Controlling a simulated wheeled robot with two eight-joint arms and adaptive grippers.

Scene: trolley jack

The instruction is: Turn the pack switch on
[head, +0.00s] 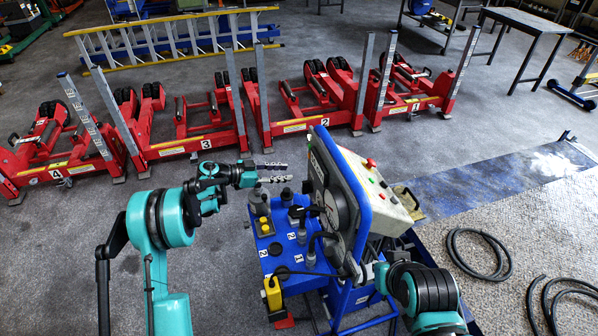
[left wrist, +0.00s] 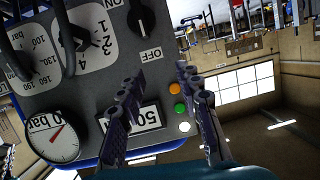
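My left gripper (left wrist: 160,78) is open and empty, fingers apart in front of the panel, below the knob in that view. In the head view my left gripper (head: 272,172) is left of the blue pack (head: 350,185). My right arm is at the pack's lower right; its fingers are not clear.
A round gauge (left wrist: 52,135), a numeric plate (left wrist: 148,120) and orange, green and white buttons (left wrist: 180,108) share the panel. Another black lever knob (left wrist: 72,32) is left of the switch. Red jacks (head: 300,110) stand behind on the floor. A black hose (head: 480,255) lies at right.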

